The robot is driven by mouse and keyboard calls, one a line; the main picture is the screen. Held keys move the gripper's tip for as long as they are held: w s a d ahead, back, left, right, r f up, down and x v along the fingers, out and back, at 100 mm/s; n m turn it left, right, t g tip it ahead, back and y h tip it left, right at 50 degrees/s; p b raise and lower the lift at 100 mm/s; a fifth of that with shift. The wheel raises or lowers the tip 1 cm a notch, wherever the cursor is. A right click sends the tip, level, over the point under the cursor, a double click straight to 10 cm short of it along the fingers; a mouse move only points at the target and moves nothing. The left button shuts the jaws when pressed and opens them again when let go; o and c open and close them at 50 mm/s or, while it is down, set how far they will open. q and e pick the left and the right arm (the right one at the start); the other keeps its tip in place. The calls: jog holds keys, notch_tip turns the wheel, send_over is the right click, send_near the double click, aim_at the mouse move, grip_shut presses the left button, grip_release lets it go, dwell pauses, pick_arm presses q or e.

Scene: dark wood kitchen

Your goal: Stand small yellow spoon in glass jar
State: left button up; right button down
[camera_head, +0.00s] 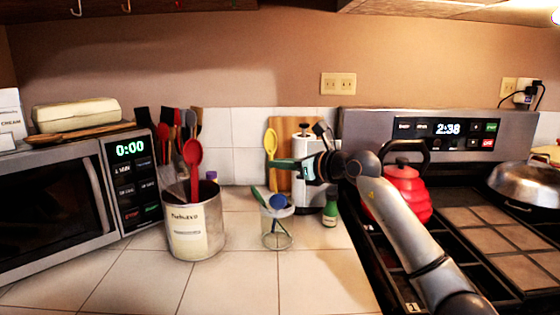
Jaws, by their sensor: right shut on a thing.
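The small yellow spoon (270,144) is upright with its bowl at the top. My right gripper (276,163) comes in from the right and is shut on the spoon's handle. The glass jar (277,235) stands on the tiled counter, below and in front of the spoon. A blue utensil and a green one lean in the jar. My left gripper is not in view.
A metal crock (193,235) with several utensils stands left of the jar, beside the microwave (60,205). A red kettle (405,195) sits on the stove. The front counter is clear.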

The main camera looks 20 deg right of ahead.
jog(key=shift+s+d+f+b, duration=0.15)
jog(key=shift+f+b, duration=0.8)
jog(key=shift+f, duration=1.35)
jog(key=shift+s+f+b, duration=0.1)
jog(key=shift+f+b, duration=0.1)
jog(key=shift+b, duration=0.15)
jog(key=c, duration=0.9)
grip_release()
send_near(275, 183)
jog(key=shift+b+v, duration=0.4)
jog(key=shift+v, duration=2)
